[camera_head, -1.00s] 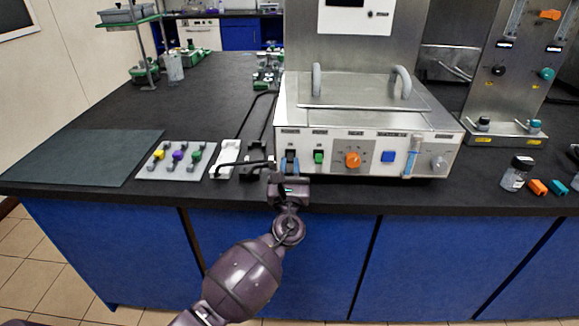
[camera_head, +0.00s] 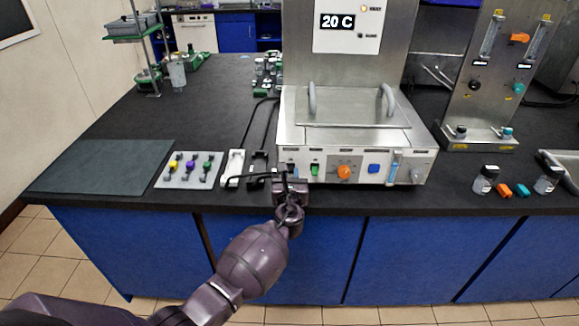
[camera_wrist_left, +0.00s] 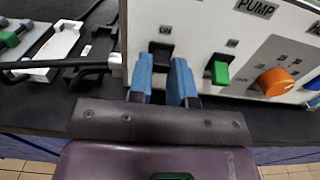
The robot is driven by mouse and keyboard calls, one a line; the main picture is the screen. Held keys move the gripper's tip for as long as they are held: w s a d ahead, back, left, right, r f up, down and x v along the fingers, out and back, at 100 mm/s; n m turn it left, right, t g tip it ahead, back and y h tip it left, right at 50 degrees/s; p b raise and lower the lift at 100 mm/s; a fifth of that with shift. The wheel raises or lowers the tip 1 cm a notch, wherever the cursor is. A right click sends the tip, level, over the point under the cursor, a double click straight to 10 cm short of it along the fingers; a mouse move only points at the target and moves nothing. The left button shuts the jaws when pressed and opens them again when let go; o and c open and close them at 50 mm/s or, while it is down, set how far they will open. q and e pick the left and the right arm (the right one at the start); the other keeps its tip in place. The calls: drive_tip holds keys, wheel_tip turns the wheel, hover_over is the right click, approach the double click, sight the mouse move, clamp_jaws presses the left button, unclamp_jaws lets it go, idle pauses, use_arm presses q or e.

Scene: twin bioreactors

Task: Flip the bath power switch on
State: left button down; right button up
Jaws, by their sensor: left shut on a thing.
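The bath (camera_head: 350,115) is a steel box with a lidded top and a front panel facing me. Its black power switch (camera_wrist_left: 160,50) sits at the panel's left end, under an ON label in the left wrist view. My left gripper (camera_head: 290,178) is at that switch, its blue fingers (camera_wrist_left: 163,78) shut on it from either side. The fingers hide the lower part of the switch, so its exact tilt is hard to tell. The display (camera_head: 337,21) above the bath reads 20 C. My right gripper is not in view.
Right of the switch are the green pump switch (camera_wrist_left: 218,71) and an orange knob (camera_wrist_left: 276,82). A white power strip (camera_head: 233,167) and black cable lie close on the left. Bottles (camera_head: 485,179) stand at the right.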

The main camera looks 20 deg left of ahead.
use_arm(q)
drive_tip(key=shift+r+g+p, duration=0.25)
drive_tip(key=shift+g+p, duration=0.15)
drive_tip(key=shift+p, duration=0.35)
drive_tip(key=shift+r+g+h+p, duration=0.15)
drive_tip(key=shift+g+h+p, duration=0.25)
drive_tip(key=shift+g+p, duration=0.35)
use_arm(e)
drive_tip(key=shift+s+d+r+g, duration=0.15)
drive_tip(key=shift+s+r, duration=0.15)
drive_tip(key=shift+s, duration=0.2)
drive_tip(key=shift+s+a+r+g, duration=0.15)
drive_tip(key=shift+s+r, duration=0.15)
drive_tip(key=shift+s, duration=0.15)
use_arm(q)
drive_tip(key=shift+r+g, duration=0.1)
drive_tip(key=shift+g, duration=0.25)
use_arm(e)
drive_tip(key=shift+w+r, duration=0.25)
use_arm(q)
drive_tip(key=c, duration=1)
unclamp_jaws()
drive_tip(key=shift+c, duration=0.2)
drive_tip(key=v, duration=1)
drive_tip(key=shift+s, duration=0.35)
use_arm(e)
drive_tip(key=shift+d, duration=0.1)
use_arm(q)
drive_tip(key=shift+d, duration=0.1)
